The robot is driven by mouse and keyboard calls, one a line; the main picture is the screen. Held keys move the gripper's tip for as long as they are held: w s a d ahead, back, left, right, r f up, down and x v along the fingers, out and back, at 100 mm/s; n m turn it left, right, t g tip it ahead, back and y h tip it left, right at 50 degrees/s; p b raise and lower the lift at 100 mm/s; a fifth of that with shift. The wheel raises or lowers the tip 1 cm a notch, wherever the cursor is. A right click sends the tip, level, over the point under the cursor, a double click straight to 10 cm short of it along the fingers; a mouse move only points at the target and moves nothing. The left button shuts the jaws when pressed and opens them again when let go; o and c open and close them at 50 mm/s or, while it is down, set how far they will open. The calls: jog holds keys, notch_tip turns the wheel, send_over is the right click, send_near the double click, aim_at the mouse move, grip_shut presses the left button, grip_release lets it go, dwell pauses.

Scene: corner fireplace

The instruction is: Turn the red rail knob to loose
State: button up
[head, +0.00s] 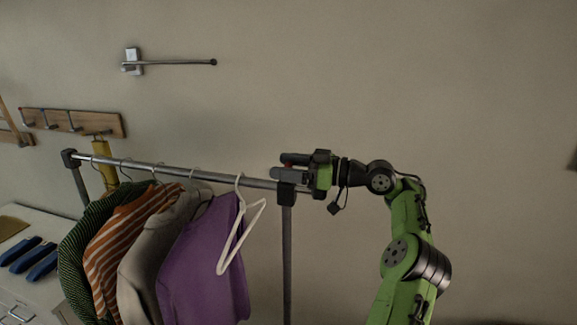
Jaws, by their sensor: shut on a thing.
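The clothes rail (225,179) is a grey metal bar with black corner joints on upright posts. My gripper (283,166) is at the rail's right end, just above the black corner joint (287,189). It is shut on the red rail knob (288,164), of which only a small reddish bit shows between the dark fingers. The fingers hide the rest of the knob, and I cannot tell how far it is turned.
A white empty hanger (236,240), a purple garment (205,262) and several other garments hang left of my gripper. A wall bar (180,62) and a wooden hook board (85,122) are on the wall. A worktop with blue-handled items (37,262) is at lower left.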

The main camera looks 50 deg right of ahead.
jog(key=o, duration=0.8)
jog(key=shift+c, duration=0.2)
jog(key=shift+o, duration=1)
jog(key=shift+w+a, duration=0.1)
jog(key=shift+w, duration=0.1)
jog(key=shift+s, duration=0.1)
jog(key=v, duration=1.5)
jog(key=shift+s+d, duration=0.25)
jog(key=shift+s, duration=0.05)
jog(key=shift+f, duration=0.15)
